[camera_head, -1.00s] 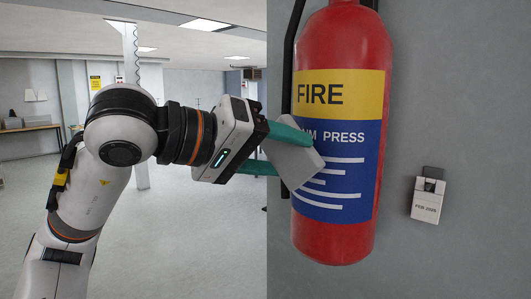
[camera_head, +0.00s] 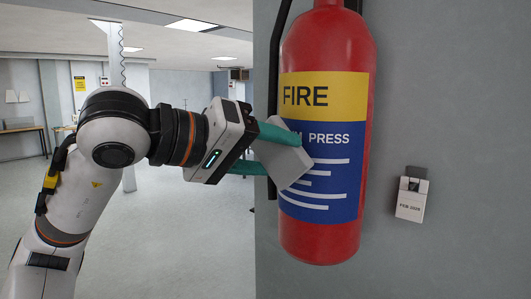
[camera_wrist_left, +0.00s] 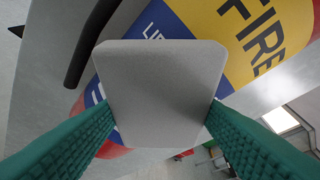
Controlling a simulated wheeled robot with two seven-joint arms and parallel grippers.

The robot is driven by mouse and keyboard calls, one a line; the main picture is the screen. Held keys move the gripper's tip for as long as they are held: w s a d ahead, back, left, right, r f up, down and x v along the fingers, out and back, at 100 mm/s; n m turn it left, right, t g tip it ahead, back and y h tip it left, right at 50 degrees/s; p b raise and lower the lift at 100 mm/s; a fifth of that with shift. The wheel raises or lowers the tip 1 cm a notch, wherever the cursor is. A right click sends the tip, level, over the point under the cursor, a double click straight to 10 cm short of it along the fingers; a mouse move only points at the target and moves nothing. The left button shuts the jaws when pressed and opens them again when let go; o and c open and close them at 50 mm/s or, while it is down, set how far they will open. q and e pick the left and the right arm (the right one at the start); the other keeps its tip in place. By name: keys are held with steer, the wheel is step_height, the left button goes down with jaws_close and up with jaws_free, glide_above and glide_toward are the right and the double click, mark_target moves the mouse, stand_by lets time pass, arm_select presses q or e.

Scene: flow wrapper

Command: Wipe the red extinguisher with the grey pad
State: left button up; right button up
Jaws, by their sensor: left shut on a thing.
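The red extinguisher (camera_head: 318,240) hangs upright on the grey wall, with a yellow and blue label reading FIRE. It also shows close up and tilted in the left wrist view (camera_wrist_left: 275,45). My left gripper (camera_head: 283,152) is shut on the grey pad (camera_head: 290,168), which is between its green fingers. In the left wrist view the pad (camera_wrist_left: 165,90) covers part of the label. The pad is at the label's left side; I cannot tell whether it touches the surface. My right gripper is not in view.
A small white tagged box (camera_head: 411,200) is on the wall right of the extinguisher. A black hose (camera_head: 274,100) runs down the extinguisher's left side. The wall's edge is left of it, with open floor beyond.

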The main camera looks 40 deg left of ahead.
mark_target(296, 156)
arm_select(q)
steer(key=shift+w, duration=0.7)
steer(key=shift+s+d+r+p, duration=0.1)
steer(key=shift+s+d+p, duration=0.05)
steer(key=shift+d+p, duration=0.95)
steer(key=shift+d, duration=1)
steer(key=shift+a+f+b, duration=0.25)
steer(key=shift+a+b, duration=0.3)
steer(key=shift+a, duration=0.35)
steer(key=shift+w+a+r+b, duration=0.15)
steer(key=shift+a+b, duration=0.25)
steer(key=shift+a, duration=0.65)
steer(key=shift+a+r, duration=0.1)
